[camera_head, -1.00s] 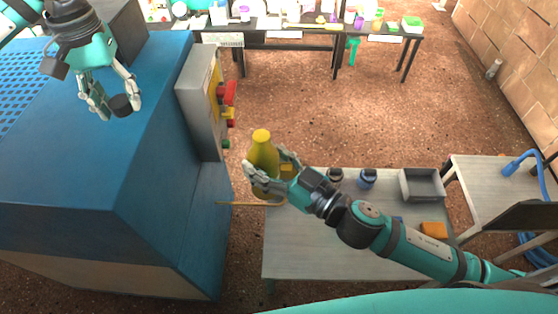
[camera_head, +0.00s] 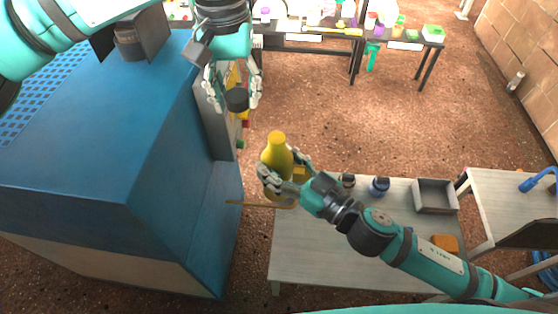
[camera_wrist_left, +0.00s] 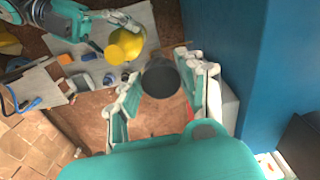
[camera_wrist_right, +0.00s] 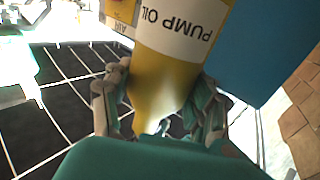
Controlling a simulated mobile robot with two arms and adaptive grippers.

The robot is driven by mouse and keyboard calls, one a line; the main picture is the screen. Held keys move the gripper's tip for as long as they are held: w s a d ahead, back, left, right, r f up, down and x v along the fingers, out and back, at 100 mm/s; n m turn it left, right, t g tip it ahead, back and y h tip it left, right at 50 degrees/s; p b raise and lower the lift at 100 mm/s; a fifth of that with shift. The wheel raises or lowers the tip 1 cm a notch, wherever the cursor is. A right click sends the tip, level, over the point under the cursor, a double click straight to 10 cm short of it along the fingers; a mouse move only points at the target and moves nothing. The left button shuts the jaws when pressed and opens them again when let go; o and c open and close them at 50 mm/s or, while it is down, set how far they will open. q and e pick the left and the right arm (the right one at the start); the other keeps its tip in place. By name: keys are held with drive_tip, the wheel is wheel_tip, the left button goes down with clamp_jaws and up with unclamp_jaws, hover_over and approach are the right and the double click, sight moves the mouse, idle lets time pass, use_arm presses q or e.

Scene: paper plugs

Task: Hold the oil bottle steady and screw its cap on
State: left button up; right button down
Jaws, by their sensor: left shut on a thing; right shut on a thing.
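The yellow oil bottle (camera_head: 276,152) is upright, with its yellow neck top bare, over the left end of the small grey table. My right gripper (camera_head: 281,177) is shut around its body. In the right wrist view the bottle (camera_wrist_right: 165,85) shows a white "PUMP OIL" label, with the gripper's fingers (camera_wrist_right: 160,110) on both sides. My left gripper (camera_head: 236,98) is shut on the black round cap (camera_head: 236,100), above and a little left of the bottle, apart from it. In the left wrist view the cap (camera_wrist_left: 160,77) sits between the fingers, and the bottle (camera_wrist_left: 126,43) lies beyond.
A blue cabinet (camera_head: 90,150) stands left, with a grey panel (camera_head: 217,125) on its side. The grey table (camera_head: 330,245) carries two small dark-capped jars (camera_head: 379,186), a grey tray (camera_head: 434,195) and an orange block (camera_head: 445,242).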

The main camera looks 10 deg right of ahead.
use_arm(q)
approach(276, 148)
drive_tip(key=shift+w+d+r+m, duration=0.1)
drive_tip(key=shift+w+d+m, duration=0.05)
drive_tip(key=shift+m, duration=0.15)
drive_tip(key=shift+f, duration=2.05)
drive_tip(key=shift+f, duration=0.85)
drive_tip(key=shift+f, duration=0.55)
drive_tip(key=shift+m, duration=0.3)
